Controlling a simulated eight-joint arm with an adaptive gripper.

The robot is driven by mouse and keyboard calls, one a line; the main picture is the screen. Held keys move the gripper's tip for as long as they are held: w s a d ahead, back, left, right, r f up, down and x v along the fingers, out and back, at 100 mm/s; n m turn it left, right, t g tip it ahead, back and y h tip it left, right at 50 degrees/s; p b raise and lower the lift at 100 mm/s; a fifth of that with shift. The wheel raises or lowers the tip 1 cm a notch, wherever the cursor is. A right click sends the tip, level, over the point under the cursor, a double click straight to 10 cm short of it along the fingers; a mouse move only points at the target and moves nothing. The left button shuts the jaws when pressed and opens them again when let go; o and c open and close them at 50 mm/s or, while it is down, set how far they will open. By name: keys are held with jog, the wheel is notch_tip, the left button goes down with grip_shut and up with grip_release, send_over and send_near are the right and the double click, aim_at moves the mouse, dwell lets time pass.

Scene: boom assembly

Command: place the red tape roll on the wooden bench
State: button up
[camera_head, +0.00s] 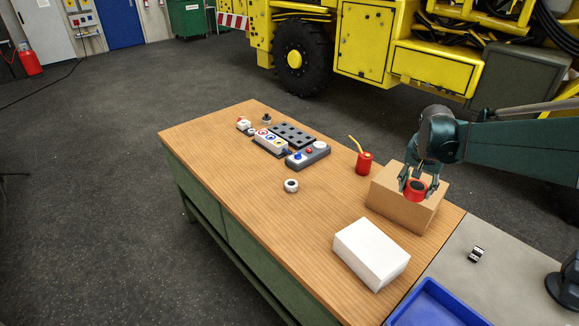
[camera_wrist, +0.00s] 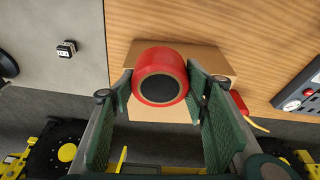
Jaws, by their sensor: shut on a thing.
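The red tape roll (camera_wrist: 160,76) is between the fingers of my gripper (camera_wrist: 162,92) in the wrist view, with its dark round centre facing the camera. My gripper is shut on it. In the head view, the roll (camera_head: 415,187) shows at the top of a cardboard box (camera_head: 395,207), with my gripper (camera_head: 416,186) around it from above. I cannot tell whether the roll touches the box. The wooden bench (camera_head: 240,200) runs under the box and has bare surface to the left.
A white box (camera_head: 371,253) stands in front of the cardboard box. A red can (camera_head: 364,163) with a yellow spout stands behind it. A white roll (camera_head: 291,185) lies mid-bench. A grey control box (camera_head: 307,155) is farther back. A blue tray (camera_head: 435,304) sits at the front right.

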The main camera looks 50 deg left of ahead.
jog(key=s+a+n+y, duration=0.1)
jog(key=s+a+n, duration=0.3)
jog(key=s+a, duration=1.75)
jog(key=x, duration=1.1)
jog(key=shift+s+f, duration=0.3)
jog(key=shift+f, duration=3.1)
jog(key=shift+f, duration=0.1)
jog(key=shift+f+b, duration=0.45)
jog(key=shift+f, duration=1.35)
jog(key=shift+f, duration=0.1)
